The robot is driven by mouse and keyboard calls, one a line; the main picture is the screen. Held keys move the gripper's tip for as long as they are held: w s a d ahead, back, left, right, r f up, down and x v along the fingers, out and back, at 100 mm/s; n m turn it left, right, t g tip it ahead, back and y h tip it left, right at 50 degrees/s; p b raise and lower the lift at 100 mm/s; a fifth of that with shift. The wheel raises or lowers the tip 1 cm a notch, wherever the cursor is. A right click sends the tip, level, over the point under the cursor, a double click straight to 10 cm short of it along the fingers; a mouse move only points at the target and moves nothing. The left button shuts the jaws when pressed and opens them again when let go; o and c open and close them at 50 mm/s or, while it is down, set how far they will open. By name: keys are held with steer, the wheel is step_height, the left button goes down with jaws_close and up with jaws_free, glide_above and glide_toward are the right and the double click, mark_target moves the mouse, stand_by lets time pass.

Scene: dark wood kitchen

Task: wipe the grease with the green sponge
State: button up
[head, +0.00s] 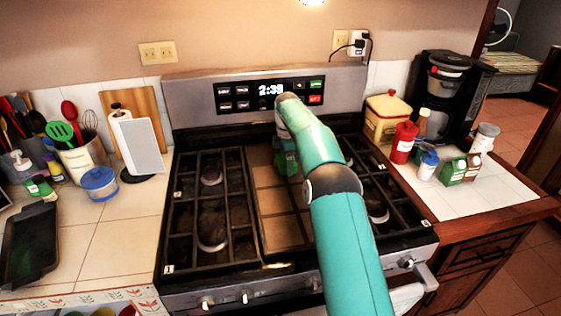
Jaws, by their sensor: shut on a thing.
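My arm reaches over the stove, and my gripper (284,148) is at the back part of the brown middle panel (283,232) between the burners. It is shut on the green sponge (287,165), which shows as a dark green patch low at the gripper, partly hidden by my arm. The sponge is at or just above the panel; I cannot tell whether it touches. I cannot make out a distinct grease patch on the brown panel; my arm covers part of its right side.
Black burner grates (212,205) flank the panel, and the stove's clock panel (270,92) rises behind. Left counter holds utensils, a speaker-like white board (143,147) and a blue-lidded tub (100,184). Right counter holds a red bottle (403,143), small cartons and a coffee maker (447,95).

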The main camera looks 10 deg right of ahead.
mark_target(275, 169)
steer(key=shift+d+f, duration=0.1)
steer(key=shift+d, duration=1.95)
steer(key=shift+a, duration=0.1)
steer(key=shift+a+f, duration=0.1)
steer(key=shift+a, duration=3.8)
steer(key=shift+d+r, duration=0.2)
steer(key=shift+d, duration=3.8)
steer(key=shift+a+f, duration=0.2)
steer(key=shift+a, duration=3.8)
